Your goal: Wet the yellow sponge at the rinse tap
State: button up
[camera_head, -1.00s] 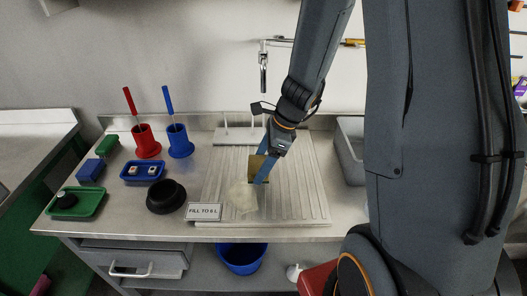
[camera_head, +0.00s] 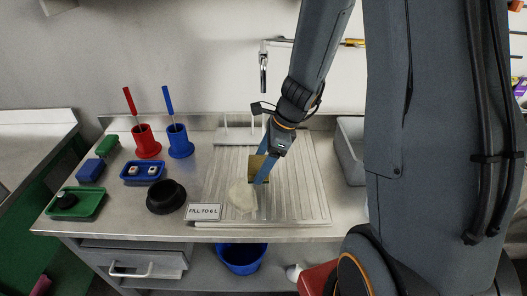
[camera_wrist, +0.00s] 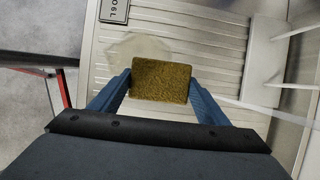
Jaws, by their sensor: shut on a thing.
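The yellow sponge (camera_head: 257,169), a dull yellow-brown block, is held above the ribbed metal drainboard (camera_head: 296,190). My gripper (camera_head: 262,172) is shut on it, with a blue finger at each side. In the wrist view the sponge (camera_wrist: 161,80) sits between both fingertips of my gripper (camera_wrist: 160,88). The rinse tap (camera_head: 263,68) is on the back wall, above and behind the sponge and apart from it. No water stream shows from its spout. A pale, wet-looking patch (camera_head: 242,198) lies on the drainboard in front of the sponge.
A "FILL TO 6 L" sign (camera_head: 203,212) stands at the drainboard's front left. A black round bowl (camera_head: 166,196), red holder (camera_head: 146,142), blue holder (camera_head: 180,141) and green tray (camera_head: 77,204) stand left. A grey bin (camera_head: 350,150) is right; a blue bucket (camera_head: 242,258) is below.

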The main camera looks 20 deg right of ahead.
aim_at(253, 174)
jog(key=shift+s+a+r+p, duration=0.45)
jog(key=shift+s+r+p, duration=0.2)
jog(key=shift+s+r, duration=0.2)
jog(key=shift+s+a+r+p, duration=0.45)
jog(key=shift+s+r+p, duration=0.25)
jog(key=shift+s, duration=0.1)
jog(key=shift+s+a+r, duration=0.3)
jog(key=shift+s+r, duration=0.15)
jog(key=shift+s, duration=0.1)
